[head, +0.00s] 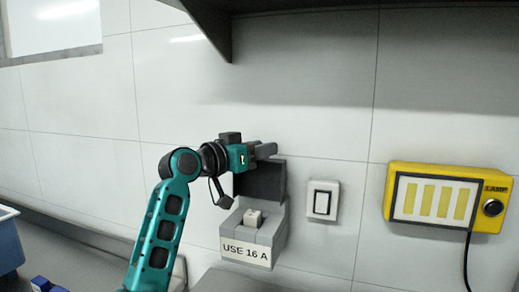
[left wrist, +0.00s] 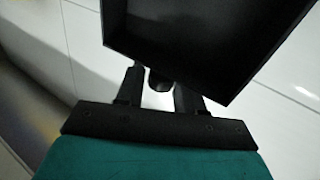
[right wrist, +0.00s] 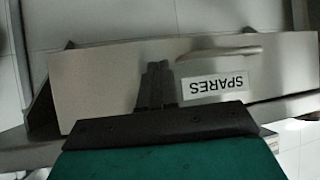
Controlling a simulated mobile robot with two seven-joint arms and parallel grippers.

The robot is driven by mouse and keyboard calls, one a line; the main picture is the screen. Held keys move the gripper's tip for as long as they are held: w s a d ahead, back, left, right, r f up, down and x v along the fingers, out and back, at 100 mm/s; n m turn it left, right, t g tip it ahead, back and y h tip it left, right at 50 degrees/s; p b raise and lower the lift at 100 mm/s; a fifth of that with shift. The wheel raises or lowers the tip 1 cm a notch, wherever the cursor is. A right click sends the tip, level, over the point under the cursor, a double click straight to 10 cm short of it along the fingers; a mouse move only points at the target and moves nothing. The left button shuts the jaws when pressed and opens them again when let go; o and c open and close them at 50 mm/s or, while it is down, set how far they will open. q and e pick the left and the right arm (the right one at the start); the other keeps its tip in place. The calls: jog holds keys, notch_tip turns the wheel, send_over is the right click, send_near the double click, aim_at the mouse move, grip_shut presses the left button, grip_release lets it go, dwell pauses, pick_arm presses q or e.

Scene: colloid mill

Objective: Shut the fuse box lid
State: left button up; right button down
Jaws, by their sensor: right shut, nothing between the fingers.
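The fuse box (head: 262,236) is on the wall, with a label reading "USE 16 A" and a pale block inside. Its dark lid (head: 262,182) stands open, raised above the box at the back. My left gripper (head: 268,150) is at the lid's upper edge in the head view. In the left wrist view the left gripper (left wrist: 159,85) is open, its fingers apart at the edge of the dark lid (left wrist: 200,40), with a small dark piece between them; contact cannot be told. My right gripper (right wrist: 158,72) is shut and empty, seen only in the right wrist view.
A white wall switch (head: 322,200) and a yellow lamp box (head: 447,198) with a cable are right of the fuse box. A dark shelf (head: 300,5) overhangs above. A panel labelled "SPARES" (right wrist: 110,85) with a handle is before my right gripper. A blue bin (head: 8,240) stands left.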

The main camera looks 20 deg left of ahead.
pick_arm(q)
grip_shut()
dwell(0.4)
